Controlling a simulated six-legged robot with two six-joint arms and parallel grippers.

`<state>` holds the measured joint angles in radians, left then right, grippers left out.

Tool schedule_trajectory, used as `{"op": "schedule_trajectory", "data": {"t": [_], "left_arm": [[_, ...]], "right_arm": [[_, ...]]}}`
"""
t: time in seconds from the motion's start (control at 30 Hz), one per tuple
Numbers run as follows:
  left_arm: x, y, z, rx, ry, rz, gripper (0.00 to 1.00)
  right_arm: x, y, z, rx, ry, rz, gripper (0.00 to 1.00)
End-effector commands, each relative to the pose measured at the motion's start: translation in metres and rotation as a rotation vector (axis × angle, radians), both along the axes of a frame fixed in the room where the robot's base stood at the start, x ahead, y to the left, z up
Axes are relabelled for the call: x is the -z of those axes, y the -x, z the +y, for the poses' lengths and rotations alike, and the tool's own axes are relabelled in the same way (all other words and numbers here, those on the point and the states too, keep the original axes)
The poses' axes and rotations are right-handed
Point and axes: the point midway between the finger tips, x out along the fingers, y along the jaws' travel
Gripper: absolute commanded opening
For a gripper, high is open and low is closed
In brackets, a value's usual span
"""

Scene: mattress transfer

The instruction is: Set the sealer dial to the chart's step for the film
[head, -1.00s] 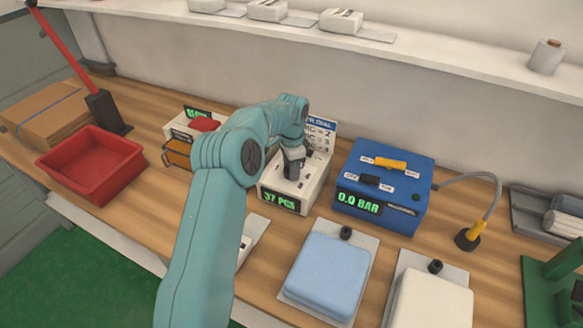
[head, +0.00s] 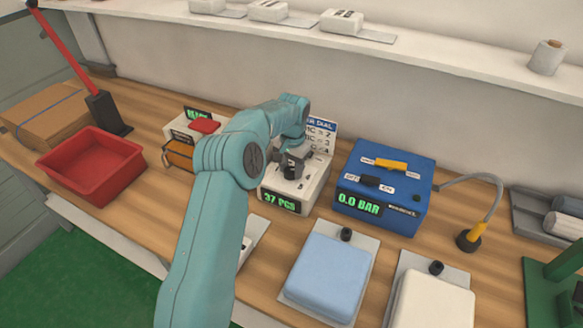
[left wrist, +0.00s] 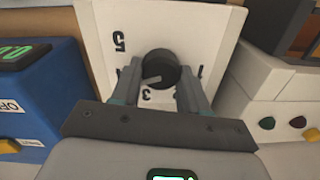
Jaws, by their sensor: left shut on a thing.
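The white sealer (head: 314,188) stands mid-bench with a green "37 PCS" readout. Its black dial knob (left wrist: 161,64) shows in the left wrist view, with a grey pointer line slanting to the lower left. A 5 and a 3 are legible around it; other numbers are partly covered by my fingers. My left gripper (head: 290,167) is over the sealer's top, shut on the knob, one finger on each side (left wrist: 160,76). The chart (head: 323,127) stands behind the sealer; lines ending in 2, 3 and 4 show, their left parts hidden by my arm. My right gripper is out of view.
A blue box (head: 407,165) reading "0.0 BAR" stands close right of the sealer. A small white unit (head: 181,132) is to its left, then a red tray (head: 92,188). Blue (head: 328,268) and white (head: 432,302) packs lie in front. A shelf (head: 440,58) runs behind.

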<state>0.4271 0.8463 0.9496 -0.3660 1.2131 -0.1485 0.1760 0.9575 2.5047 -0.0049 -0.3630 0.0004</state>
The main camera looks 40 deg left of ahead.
Motion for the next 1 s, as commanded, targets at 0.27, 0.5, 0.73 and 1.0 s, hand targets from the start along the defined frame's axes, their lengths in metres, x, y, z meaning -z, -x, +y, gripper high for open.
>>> {"op": "schedule_trajectory", "data": {"t": [0.27,0.5,0.73,1.0], "left_arm": [[-0.006,-0.002,0.003,-0.018,-0.009,-0.013,0.13],[-0.006,-0.002,0.003,-0.017,-0.009,-0.013,0.5],[-0.003,-0.001,0.002,-0.015,-0.004,-0.007,0.69],[-0.015,-0.001,0.001,-0.015,-0.003,-0.007,0.69]], "right_arm": [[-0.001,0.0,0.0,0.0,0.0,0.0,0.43],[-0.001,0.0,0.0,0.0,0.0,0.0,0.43],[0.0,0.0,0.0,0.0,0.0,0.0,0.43],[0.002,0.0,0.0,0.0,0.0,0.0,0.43]]}}
